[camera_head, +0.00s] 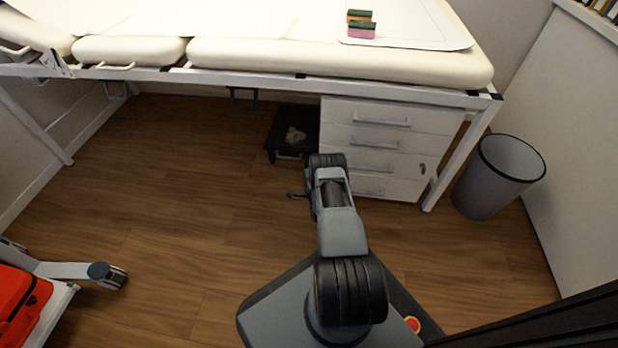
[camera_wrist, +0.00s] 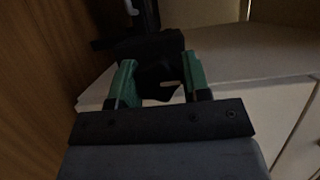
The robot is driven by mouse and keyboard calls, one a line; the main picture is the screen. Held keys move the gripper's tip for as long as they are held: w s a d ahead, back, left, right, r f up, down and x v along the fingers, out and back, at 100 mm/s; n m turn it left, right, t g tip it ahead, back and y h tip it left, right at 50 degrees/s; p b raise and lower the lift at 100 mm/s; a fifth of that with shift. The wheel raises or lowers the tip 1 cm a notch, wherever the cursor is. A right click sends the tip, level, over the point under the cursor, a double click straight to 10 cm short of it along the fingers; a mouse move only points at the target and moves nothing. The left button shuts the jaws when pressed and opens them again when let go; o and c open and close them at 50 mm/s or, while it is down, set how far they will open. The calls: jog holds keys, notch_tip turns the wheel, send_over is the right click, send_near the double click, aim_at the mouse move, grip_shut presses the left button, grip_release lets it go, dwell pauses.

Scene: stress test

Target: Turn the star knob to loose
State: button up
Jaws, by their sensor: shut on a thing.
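In the wrist view my gripper (camera_wrist: 159,80) shows two green fingers, one on each side of a dark, lobed piece that looks like the star knob (camera_wrist: 155,77). The gripper is shut on it. The knob is in deep shadow, so its marks and its turned position cannot be read. A dark bar or bracket (camera_wrist: 140,42) lies just beyond it.
A padded couch (camera_head: 330,60) on a white frame spans the back. A white drawer unit (camera_head: 390,140) stands beneath it. A grey bin (camera_head: 490,185) stands right. A red case (camera_head: 18,305) is lower left.

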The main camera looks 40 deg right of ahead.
jog(key=shift+c, duration=0.5)
jog(key=shift+a, duration=0.1)
jog(key=n+g, duration=0.1)
jog(key=n, duration=0.2)
jog(key=shift+w+g+p, duration=0.1)
jog(key=shift+g+p, duration=0.2)
jog(key=shift+p, duration=0.05)
jog(key=n+g, duration=0.1)
jog(key=n, duration=0.1)
jog(key=n+g, duration=0.1)
jog(key=n, duration=0.1)
jog(key=shift+a+n+h, duration=0.15)
jog(key=shift+n+h, duration=0.15)
jog(key=n+g, duration=0.1)
jog(key=n, duration=0.1)
jog(key=n+g+h, duration=0.1)
jog(key=shift+f+n, duration=0.2)
jog(key=shift+n, duration=0.2)
jog(key=shift+n+g+h+b, duration=0.35)
jog(key=shift+n+g+h, duration=0.3)
jog(key=shift+n, duration=0.35)
